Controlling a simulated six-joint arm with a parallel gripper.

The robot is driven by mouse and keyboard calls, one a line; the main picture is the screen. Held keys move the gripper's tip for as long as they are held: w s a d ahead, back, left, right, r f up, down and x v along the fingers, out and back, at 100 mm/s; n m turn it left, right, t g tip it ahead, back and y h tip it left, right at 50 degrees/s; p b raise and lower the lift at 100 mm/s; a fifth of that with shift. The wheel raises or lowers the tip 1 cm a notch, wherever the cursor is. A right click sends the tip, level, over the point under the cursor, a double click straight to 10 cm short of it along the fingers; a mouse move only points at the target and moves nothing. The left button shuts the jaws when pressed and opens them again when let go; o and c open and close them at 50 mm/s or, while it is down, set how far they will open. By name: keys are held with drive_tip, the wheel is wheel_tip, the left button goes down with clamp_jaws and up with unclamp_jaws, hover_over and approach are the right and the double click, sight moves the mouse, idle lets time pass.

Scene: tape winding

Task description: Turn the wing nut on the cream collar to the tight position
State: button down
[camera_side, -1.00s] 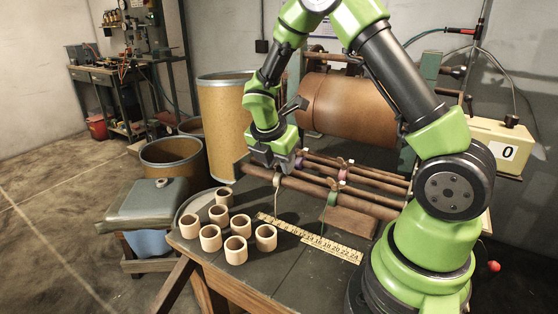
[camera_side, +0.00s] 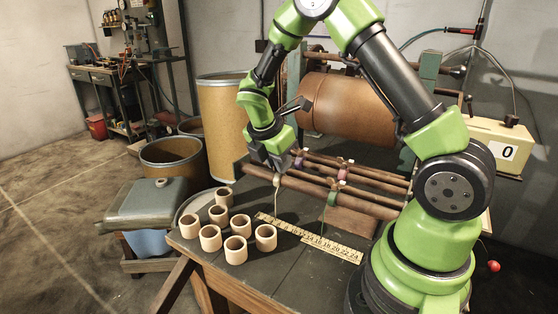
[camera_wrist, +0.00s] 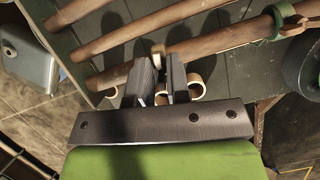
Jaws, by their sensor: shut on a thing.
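The cream collar (camera_side: 277,180) sits around the front brown rod near its left end, with a pale strand hanging below it. In the wrist view the collar (camera_wrist: 158,49) shows just beyond my fingertips. My gripper (camera_side: 274,163) reaches down onto the top of the collar from above. In the wrist view both dark fingers of my gripper (camera_wrist: 161,76) are close together with a narrow gap. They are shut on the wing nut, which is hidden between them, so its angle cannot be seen.
A green collar (camera_side: 332,198) sits farther right on the same rod. Several cardboard cores (camera_side: 236,249) and a yellow ruler (camera_side: 333,248) lie in front on the table. A large brown roll (camera_side: 349,108) stands behind.

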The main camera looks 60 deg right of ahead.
drive_tip(key=m, duration=0.2)
drive_tip(key=m+g+y, duration=0.1)
drive_tip(key=m, duration=0.1)
drive_tip(key=shift+w+m+g, duration=0.1)
drive_tip(key=shift+m+g, duration=0.2)
drive_tip(key=m+g, duration=0.1)
drive_tip(key=m, duration=0.2)
drive_tip(key=shift+m+y, duration=0.4)
drive_tip(key=m+g+y, duration=0.1)
drive_tip(key=m, duration=0.2)
drive_tip(key=shift+d, duration=0.1)
drive_tip(key=shift+m+y, duration=0.9)
drive_tip(key=shift+m, duration=1.2)
drive_tip(key=c, duration=1.2)
unclamp_jaws()
drive_tip(key=shift+w+r, duration=0.1)
